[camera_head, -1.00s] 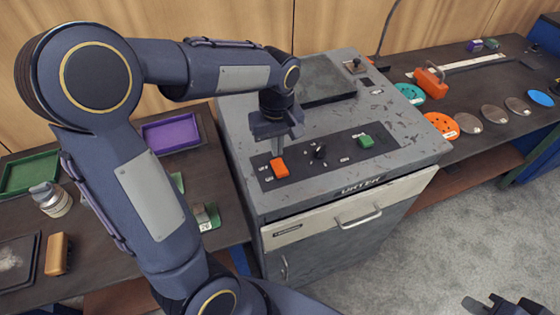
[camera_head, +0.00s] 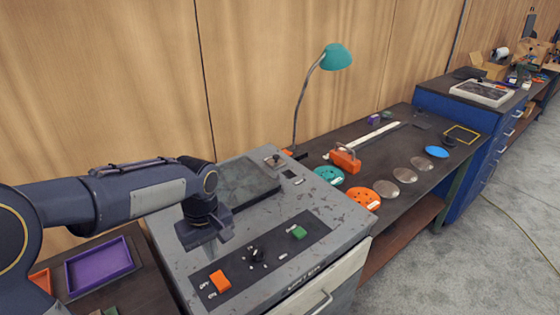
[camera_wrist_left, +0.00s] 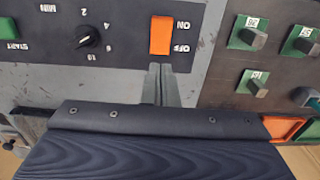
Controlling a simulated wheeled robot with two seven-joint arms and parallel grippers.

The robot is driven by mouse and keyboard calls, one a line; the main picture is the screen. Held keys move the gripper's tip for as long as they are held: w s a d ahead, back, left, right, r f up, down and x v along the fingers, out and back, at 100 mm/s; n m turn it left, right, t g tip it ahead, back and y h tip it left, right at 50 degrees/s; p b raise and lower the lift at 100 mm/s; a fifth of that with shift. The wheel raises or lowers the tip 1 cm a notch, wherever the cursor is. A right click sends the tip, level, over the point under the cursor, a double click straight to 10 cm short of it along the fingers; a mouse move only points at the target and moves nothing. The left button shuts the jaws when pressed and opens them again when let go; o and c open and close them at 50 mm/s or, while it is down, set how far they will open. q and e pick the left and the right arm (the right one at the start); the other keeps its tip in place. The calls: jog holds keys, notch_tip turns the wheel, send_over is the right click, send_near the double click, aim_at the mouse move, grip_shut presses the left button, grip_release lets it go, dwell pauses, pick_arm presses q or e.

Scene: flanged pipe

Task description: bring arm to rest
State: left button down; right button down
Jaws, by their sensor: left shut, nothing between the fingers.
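My left arm (camera_head: 130,195) reaches in from the left in the head view, over the grey machine. My left gripper (camera_head: 222,241) hangs above the machine's top, behind the orange switch (camera_head: 220,281), with its jaws shut and empty. In the left wrist view, the two closed fingers (camera_wrist_left: 162,85) point toward the lower end of the orange ON/OFF switch (camera_wrist_left: 161,35); I cannot tell the exact gap. My right gripper is out of view.
The machine's panel also has a black knob (camera_head: 257,255) and a green button (camera_head: 298,232). A purple tray (camera_head: 99,266) lies left of the machine. A teal lamp (camera_head: 336,57), an orange-handled tool (camera_head: 345,159) and several discs stand on the bench to the right.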

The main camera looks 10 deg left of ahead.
pick_arm(q)
jog(key=s+d+r+m+t+h, duration=0.1)
jog(key=s+m, duration=0.3)
jog(key=s, duration=0.4)
jog(key=s+d+m+t+h+b, duration=0.1)
jog(key=s+d+m+t+h, duration=0.1)
jog(key=s, duration=0.7)
jog(key=d+m+t, duration=0.1)
jog(key=m+t, duration=0.1)
jog(key=shift+r+t+h, duration=0.3)
jog(key=shift+r+h, duration=0.1)
